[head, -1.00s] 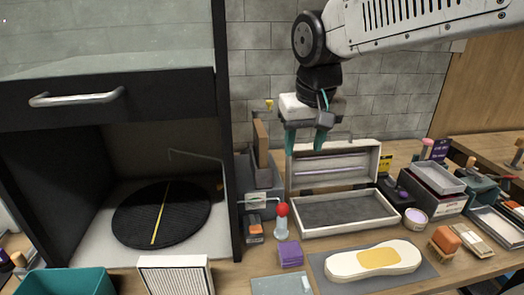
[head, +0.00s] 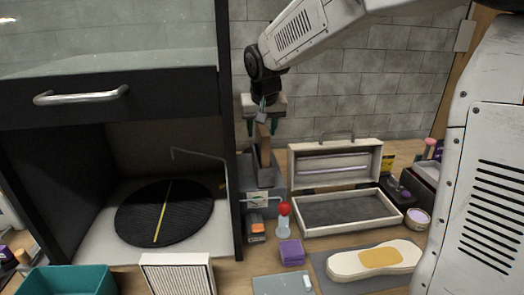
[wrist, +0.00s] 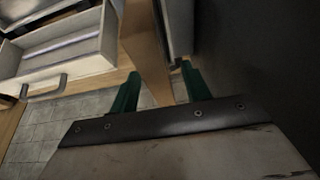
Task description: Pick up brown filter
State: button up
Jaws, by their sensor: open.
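The brown filter (head: 264,150) is a thin upright panel standing in a grey holder (head: 258,180) beside the black cabinet. My gripper (head: 261,130) is open, pointing down, with its green fingers on either side of the filter's top in the head view. In the wrist view the brown filter (wrist: 146,45) passes between the two green fingertips (wrist: 158,82), with gaps still visible beside it. I cannot tell how deep the fingers reach along it.
The black cabinet (head: 228,130) stands close on the left. An open case (head: 345,212) lies to the right. A red-topped bottle (head: 283,222) and a purple block (head: 291,252) stand in front. A tiled wall (head: 360,85) is behind.

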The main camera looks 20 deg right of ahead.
jog(key=shift+x, duration=0.9)
jog(key=shift+f, duration=0.25)
jog(key=c, duration=1)
